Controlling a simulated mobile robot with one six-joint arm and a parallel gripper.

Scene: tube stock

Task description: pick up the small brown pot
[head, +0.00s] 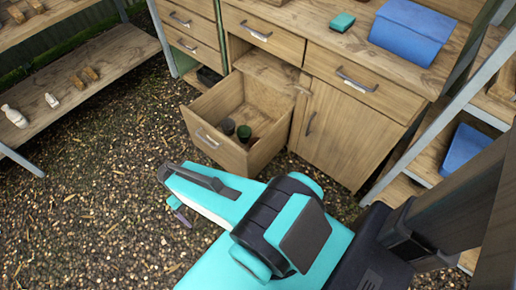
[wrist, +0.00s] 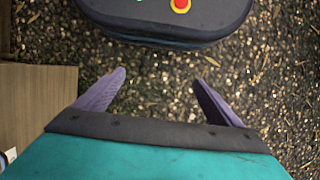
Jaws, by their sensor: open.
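Two small pots stand in the open wooden drawer (head: 215,143) in the head view. One is a dark pot (head: 228,126), and the one beside it looks green (head: 244,132). The dark one may be the small brown pot, but its colour is hard to tell. My gripper (wrist: 160,90) is open and empty in the wrist view, its purple fingers spread above the ground. In the head view my gripper (head: 179,212) is in front of the drawer and apart from it, partly hidden by my arm. No pot shows in the wrist view.
The wooden cabinet (head: 345,130) carries a teal block (head: 342,22) and a blue bin (head: 412,32). A left shelf (head: 110,58) holds white bottles (head: 14,116) and small brown items (head: 90,73). A rack stands at right. The wood-chip ground (head: 110,180) is clear.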

